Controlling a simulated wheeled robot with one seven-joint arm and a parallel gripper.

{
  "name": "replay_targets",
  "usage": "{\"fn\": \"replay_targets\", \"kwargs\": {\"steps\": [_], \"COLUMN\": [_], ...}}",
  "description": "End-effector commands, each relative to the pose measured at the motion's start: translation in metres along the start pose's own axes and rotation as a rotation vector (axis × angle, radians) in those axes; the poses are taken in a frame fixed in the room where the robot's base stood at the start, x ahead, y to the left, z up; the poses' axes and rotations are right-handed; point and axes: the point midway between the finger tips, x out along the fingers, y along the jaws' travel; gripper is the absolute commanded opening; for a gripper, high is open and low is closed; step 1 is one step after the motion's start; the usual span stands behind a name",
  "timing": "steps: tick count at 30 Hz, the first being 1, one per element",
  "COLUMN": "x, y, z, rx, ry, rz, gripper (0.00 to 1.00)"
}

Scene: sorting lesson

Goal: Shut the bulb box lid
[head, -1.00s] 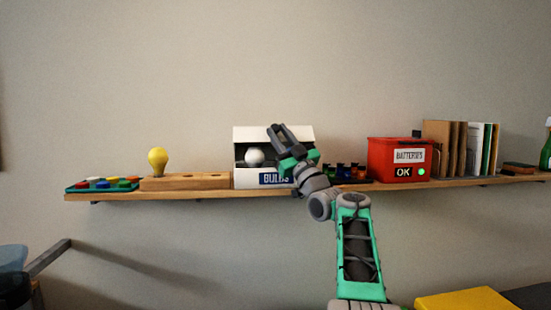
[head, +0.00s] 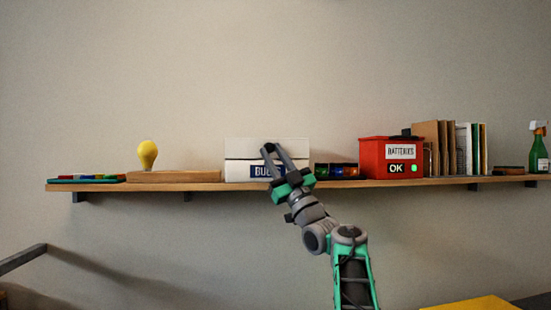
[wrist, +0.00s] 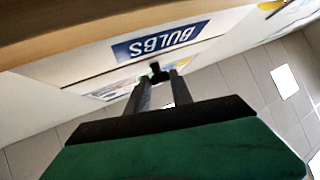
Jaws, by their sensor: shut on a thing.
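The white bulb box (head: 239,171) stands on the shelf with its blue BULBS label facing me. Its white lid (head: 240,148) shows as a pale panel above the front wall, with a thin dark line between them. I cannot tell its exact tilt. My gripper (head: 268,148) reaches up in front of the box, its fingertips at the lid. In the wrist view, my gripper (wrist: 158,76) has a small dark piece between its fingertips, by the box front. The BULBS label (wrist: 160,40) appears upside down there. The inside of the box is hidden.
The wooden shelf (head: 210,187) also carries a yellow bulb (head: 147,154) on a wooden block at left, dark bottles or jars (head: 336,170) close right of the box, a red batteries box (head: 375,160), books and a spray bottle (head: 538,148). The wall above is clear.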

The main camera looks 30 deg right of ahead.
Motion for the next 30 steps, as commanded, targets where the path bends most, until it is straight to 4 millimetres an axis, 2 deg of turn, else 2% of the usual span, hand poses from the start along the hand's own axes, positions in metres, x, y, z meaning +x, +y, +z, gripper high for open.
{"fn": "replay_targets", "kwargs": {"steps": [1, 16, 17, 24, 30], "x": [-0.0065, -0.0086, -0.0087, -0.0084, -0.0086], "y": [-0.0022, -0.0012, -0.0012, 0.0008, 0.0029], "z": [0.0148, 0.0189, 0.0191, 0.0167, 0.0154], "rx": [0.012, 0.014, 0.014, 0.009, 0.005], "ry": [-0.023, -0.028, -0.029, -0.027, -0.025], "rz": [0.001, 0.004, 0.004, 0.006, 0.008], "gripper": [0.0, 0.0, 0.29, 0.47, 0.47]}}
